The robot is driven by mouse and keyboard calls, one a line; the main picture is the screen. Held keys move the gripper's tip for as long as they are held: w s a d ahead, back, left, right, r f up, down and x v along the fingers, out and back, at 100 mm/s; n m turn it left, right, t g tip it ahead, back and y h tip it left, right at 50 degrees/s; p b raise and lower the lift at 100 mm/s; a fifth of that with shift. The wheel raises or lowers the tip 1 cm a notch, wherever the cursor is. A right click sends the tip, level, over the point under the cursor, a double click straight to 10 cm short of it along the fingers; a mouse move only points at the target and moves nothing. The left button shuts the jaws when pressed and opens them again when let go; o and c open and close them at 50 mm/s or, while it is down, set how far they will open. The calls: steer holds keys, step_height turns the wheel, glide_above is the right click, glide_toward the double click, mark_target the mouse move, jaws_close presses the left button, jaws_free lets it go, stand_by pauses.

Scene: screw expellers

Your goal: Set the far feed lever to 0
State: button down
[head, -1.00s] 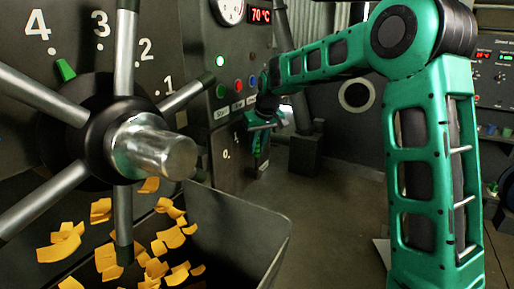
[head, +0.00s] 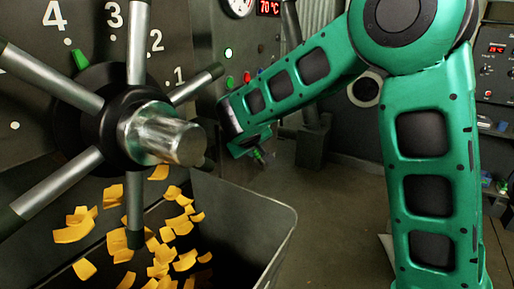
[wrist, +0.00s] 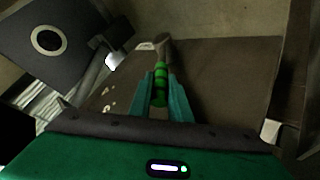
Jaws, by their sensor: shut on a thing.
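The far feed lever (wrist: 160,88) has a green handle with dark bands. In the wrist view it stands between the two teal fingers of my gripper (wrist: 160,76), which is shut on it. The lever's far end runs up to a brownish knob-like part. In the head view my gripper (head: 252,145) is low in front of the far machine, and a small green bit of the lever (head: 258,157) shows under it. The lever's scale is hidden behind my arm in the head view, so I cannot tell its reading. Pale marks on the panel in the wrist view are unreadable.
The floor (head: 320,210) right of the bin is clear.

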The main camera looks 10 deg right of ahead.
steer(key=shift+s+a+f+t+h, duration=0.25)
steer(key=shift+s+f+t+h, duration=0.05)
stand_by(0.4)
steer(key=c, duration=1.6)
jaws_free()
steer(key=shift+c, duration=0.2)
steer(key=v, duration=1)
steer(key=shift+s+r, duration=0.2)
